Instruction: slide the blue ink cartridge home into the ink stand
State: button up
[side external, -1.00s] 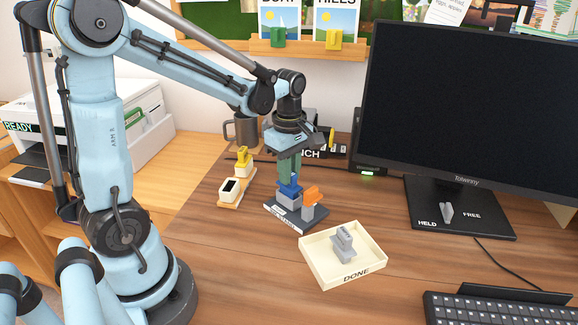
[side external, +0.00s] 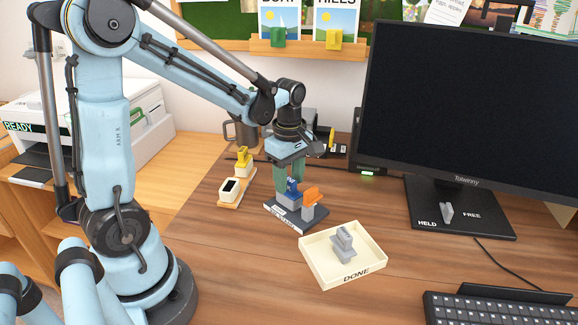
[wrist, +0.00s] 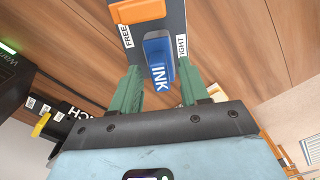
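The blue ink cartridge (side external: 291,187) stands in a grey holder on the ink stand (side external: 282,216), beside an orange cartridge (side external: 311,195). In the wrist view, the blue cartridge (wrist: 158,60) shows its white INK lettering between my green fingers. My gripper (side external: 289,180) is open around it; in the wrist view my gripper (wrist: 157,72) has a gap on each side of the cartridge. The orange cartridge (wrist: 137,11) and the dark stand base (wrist: 170,15) show beyond. The cartridge's lower end is hidden, so I cannot tell how deep it sits.
A cream DONE tray (side external: 318,268) with a grey block stands in front right. A yellow-topped item (side external: 243,163) and a cream item (side external: 231,190) lie left of the stand. A mug (side external: 240,132) and monitor (side external: 465,110) stand behind.

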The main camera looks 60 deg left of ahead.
aim_at(289, 181)
dwell(0.3)
notch_tip(289, 181, up, 12)
dwell(0.7)
dwell(0.5)
jog(key=s+d+f+m+t, duration=0.2)
jog(key=d+m+t, duration=0.1)
jog(key=m, duration=0.7)
jog(key=s+d+f+m+t, duration=0.2)
jog(key=s+d+m+t, duration=0.1)
jog(key=m, duration=0.7)
jog(key=shift+d+f+t, duration=0.4)
jog(key=shift+d+t, duration=0.2)
jog(key=shift+d, duration=0.55)
jog(key=shift+s, duration=0.15)
